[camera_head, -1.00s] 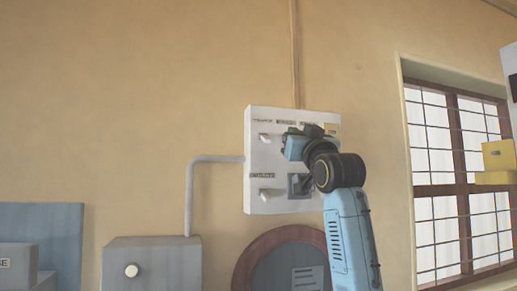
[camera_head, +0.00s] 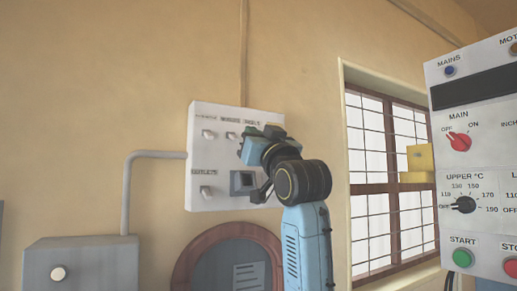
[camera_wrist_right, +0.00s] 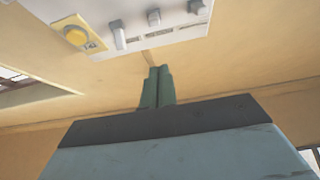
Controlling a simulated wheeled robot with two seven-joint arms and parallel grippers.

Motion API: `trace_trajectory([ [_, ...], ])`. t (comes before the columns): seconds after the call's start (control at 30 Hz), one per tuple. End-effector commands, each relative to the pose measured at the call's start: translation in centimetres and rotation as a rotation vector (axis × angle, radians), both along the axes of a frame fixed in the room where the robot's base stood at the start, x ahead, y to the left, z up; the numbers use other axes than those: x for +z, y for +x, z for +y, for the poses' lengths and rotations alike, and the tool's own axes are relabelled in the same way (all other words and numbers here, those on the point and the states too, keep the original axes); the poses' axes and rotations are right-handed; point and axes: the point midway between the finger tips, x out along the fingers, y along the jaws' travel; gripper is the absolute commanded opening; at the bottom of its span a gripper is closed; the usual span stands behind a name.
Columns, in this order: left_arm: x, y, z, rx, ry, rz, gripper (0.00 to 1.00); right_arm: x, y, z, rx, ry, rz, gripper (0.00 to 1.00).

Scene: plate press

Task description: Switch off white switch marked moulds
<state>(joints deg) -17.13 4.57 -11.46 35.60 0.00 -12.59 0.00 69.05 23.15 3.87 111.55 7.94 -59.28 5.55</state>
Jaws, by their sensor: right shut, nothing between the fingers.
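A white switch panel (camera_head: 215,176) hangs on the wall, with small white switches and dark labels. The second label in its top row seems to read MOULDS, with a white switch (camera_head: 231,135) under it. My right gripper (camera_head: 250,134) is in front of the panel's upper right part and hides what lies there. In the right wrist view its green fingers (camera_wrist_right: 157,70) are shut together and empty, apart from the panel. That view shows the panel upside down with several switches, including a middle one (camera_wrist_right: 153,17); labels there are unreadable. My left gripper is not in view.
A control box (camera_head: 480,130) with knobs and buttons stands at the right. A grey box (camera_head: 85,262) with a conduit is below left of the panel. A round, brown-rimmed thing (camera_head: 195,262) is below it. A yellow button plate (camera_wrist_right: 72,33) is on the panel.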

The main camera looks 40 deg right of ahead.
Motion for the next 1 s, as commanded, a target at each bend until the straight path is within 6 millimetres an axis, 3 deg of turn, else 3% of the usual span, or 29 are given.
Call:
trace_trajectory([
  [0.27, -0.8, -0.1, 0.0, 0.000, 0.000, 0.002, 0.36, -1.6, -1.7, 0.3, -0.001, 0.000, -0.001, 0.00],
  [0.87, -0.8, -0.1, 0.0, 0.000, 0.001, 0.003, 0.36, -1.8, -1.6, 0.4, -0.001, 0.000, 0.003, 0.00],
  [0.97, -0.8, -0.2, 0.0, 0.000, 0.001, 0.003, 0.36, -3.5, -0.6, 0.8, 0.004, -0.004, 0.043, 0.00],
  [1.0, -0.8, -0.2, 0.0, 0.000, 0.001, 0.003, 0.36, -4.9, 0.1, 1.2, 0.006, -0.006, 0.074, 0.00],
])
